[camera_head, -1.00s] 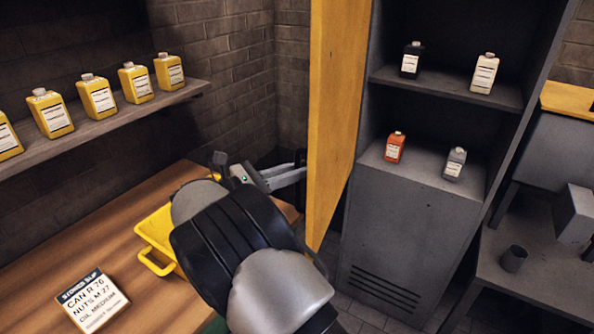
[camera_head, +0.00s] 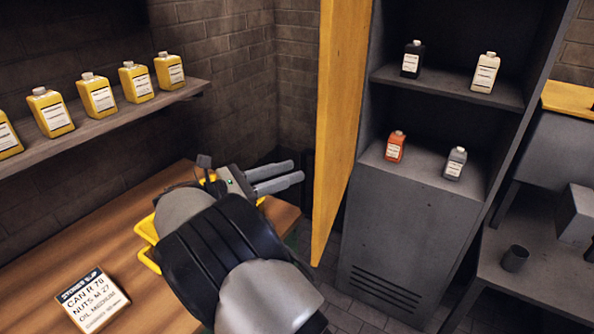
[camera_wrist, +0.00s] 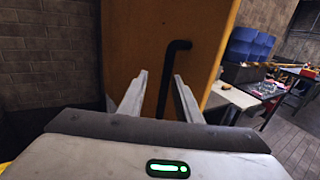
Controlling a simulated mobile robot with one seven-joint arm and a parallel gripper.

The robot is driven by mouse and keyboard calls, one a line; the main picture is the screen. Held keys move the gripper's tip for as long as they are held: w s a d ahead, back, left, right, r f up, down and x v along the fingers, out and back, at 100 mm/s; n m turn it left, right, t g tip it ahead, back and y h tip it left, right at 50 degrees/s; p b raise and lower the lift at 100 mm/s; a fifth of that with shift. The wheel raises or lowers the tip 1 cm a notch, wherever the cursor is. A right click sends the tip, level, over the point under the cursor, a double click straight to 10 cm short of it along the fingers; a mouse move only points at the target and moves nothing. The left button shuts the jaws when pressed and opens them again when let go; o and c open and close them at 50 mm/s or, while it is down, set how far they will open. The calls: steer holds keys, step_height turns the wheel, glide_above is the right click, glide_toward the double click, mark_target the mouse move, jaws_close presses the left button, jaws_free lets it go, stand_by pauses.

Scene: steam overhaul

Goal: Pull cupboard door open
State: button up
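The yellow cupboard door (camera_head: 341,120) stands swung open on the left of the grey cupboard (camera_head: 395,225), with the shelves exposed. In the wrist view the door (camera_wrist: 125,45) fills the middle, and its black bar handle (camera_wrist: 168,85) shows between my two fingers. The handle is hidden in the head view. My gripper (camera_head: 297,172) is left of the door, its fingers pointing toward the door's outer side. In the wrist view my gripper (camera_wrist: 162,85) is open, fingers spread and nothing held. A gap shows between fingertips and door in the head view.
A wooden bench (camera_head: 120,225) with a yellow tray (camera_head: 148,228) and a stores slip (camera_head: 92,299) lies left, under a shelf (camera_head: 110,122) of yellow bottles. A grey bench (camera_head: 535,275) with a dark cup (camera_head: 515,258) stands right. Several bottles stand inside the cupboard.

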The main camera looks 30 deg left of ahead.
steer(key=b+v, duration=0.1)
steer(key=v, duration=1.3)
steer(key=shift+s, duration=0.1)
